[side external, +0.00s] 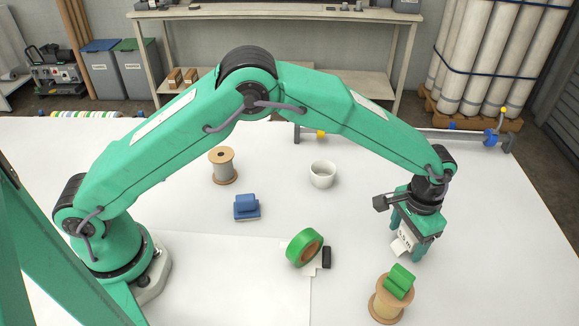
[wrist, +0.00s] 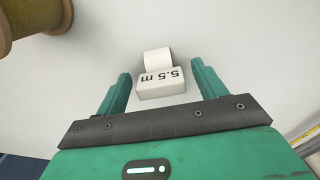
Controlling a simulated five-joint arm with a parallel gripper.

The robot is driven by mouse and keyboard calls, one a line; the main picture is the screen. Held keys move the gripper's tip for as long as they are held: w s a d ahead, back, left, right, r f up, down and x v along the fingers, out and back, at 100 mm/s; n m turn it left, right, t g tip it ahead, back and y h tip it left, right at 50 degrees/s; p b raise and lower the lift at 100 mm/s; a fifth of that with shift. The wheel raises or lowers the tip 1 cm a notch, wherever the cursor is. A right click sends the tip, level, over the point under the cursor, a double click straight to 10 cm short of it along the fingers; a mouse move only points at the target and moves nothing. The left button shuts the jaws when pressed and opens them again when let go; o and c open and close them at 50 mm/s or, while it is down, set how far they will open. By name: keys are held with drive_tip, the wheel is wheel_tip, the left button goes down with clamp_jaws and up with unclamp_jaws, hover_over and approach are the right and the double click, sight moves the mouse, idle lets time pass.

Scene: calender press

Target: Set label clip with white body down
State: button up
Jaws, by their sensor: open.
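The label clip with white body (side external: 402,241) is between my gripper's fingers, low over the white table at the right in the side view. In the side view my gripper (side external: 406,240) points down and partly hides the clip. Whether the clip's underside touches the table I cannot tell.
A spool (side external: 391,300) with a green clip (side external: 399,281) on top stands close in front of my gripper. A green tape roll (side external: 304,248), blue clip (side external: 246,208), white cup (side external: 322,174) and grey-wound spool (side external: 223,166) stand further left. Table to my gripper's right is clear.

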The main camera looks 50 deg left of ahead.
sight(408, 234)
wheel_tip(408, 234, up, 12)
idle(0.6)
drive_tip(key=shift+f, duration=0.1)
idle(0.4)
drive_tip(key=s+a+r+n+t, duration=0.1)
drive_tip(key=s+a+r, duration=0.3)
drive_tip(key=a+r, duration=0.45)
drive_tip(key=s+a+r+n+t, duration=0.1)
drive_tip(key=s+a+r, duration=0.3)
drive_tip(key=a, duration=0.7)
drive_tip(key=s+a+n+t, duration=0.1)
drive_tip(key=s+a, duration=0.5)
drive_tip(key=s, duration=0.2)
drive_tip(key=s+a+f+n+t, duration=0.1)
drive_tip(key=s+a+t, duration=0.1)
drive_tip(key=s+a, duration=0.5)
drive_tip(key=s, duration=0.2)
drive_tip(key=shift+s+n+t, duration=0.3)
